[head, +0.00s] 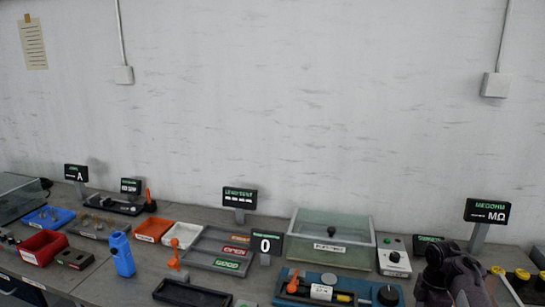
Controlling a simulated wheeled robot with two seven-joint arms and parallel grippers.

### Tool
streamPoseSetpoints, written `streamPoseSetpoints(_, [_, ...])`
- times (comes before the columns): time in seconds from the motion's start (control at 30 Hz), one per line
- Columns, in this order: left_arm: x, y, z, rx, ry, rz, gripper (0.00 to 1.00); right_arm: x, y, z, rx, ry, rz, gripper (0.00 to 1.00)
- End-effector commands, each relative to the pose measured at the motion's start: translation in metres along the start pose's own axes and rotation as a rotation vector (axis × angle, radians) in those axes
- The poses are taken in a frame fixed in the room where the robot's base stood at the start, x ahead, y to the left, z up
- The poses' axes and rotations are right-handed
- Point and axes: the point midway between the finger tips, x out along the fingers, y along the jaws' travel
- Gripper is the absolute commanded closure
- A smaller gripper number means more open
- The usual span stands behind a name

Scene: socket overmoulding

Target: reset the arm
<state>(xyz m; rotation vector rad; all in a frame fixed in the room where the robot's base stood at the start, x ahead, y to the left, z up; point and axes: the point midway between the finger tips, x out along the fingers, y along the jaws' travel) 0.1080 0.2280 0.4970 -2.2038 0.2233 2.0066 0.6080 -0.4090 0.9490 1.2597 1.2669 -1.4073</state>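The dark, purplish end of my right arm (448,272) rises at the bottom right of the head view, in front of the workbench. Its fingers are bunched and dark, and I cannot tell whether they are open or shut. I see nothing clearly held in it. My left arm and gripper are not in view.
The grey bench (105,281) carries a blue tray (50,216), a red bin (43,247), a blue upright tool (121,254), a sorting tray (215,248), a glass-lidded box (331,236) and a blue fixture (335,288). Several display signs stand behind. The space above is clear.

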Motion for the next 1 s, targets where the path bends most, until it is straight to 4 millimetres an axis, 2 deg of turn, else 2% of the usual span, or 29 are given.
streamPoseSetpoints(0.03, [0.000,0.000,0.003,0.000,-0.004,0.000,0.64,0.018,-0.009,0.004,0.077,-0.045,0.013,0.19])
streamPoseSetpoints(0.13, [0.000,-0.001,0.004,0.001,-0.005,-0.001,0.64,0.040,-0.026,0.004,0.237,-0.115,0.070,0.19])
streamPoseSetpoints(0.23, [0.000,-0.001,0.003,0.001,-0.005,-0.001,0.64,0.058,-0.049,-0.005,0.379,-0.158,0.138,0.19])
streamPoseSetpoints(0.37, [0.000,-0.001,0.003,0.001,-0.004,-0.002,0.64,0.074,-0.086,-0.029,0.540,-0.167,0.234,0.19])
streamPoseSetpoints(0.47, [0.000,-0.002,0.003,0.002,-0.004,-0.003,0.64,0.081,-0.121,-0.055,0.653,-0.134,0.301,0.19])
streamPoseSetpoints(0.6, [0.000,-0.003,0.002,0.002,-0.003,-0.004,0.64,0.080,-0.175,-0.094,0.809,-0.041,0.369,0.19])
streamPoseSetpoints(0.7, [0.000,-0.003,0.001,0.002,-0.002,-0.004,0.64,0.072,-0.206,-0.116,0.900,0.031,0.392,0.19])
streamPoseSetpoints(1.0, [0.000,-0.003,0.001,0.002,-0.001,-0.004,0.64,0.046,-0.270,-0.153,1.086,0.196,0.392,0.19])
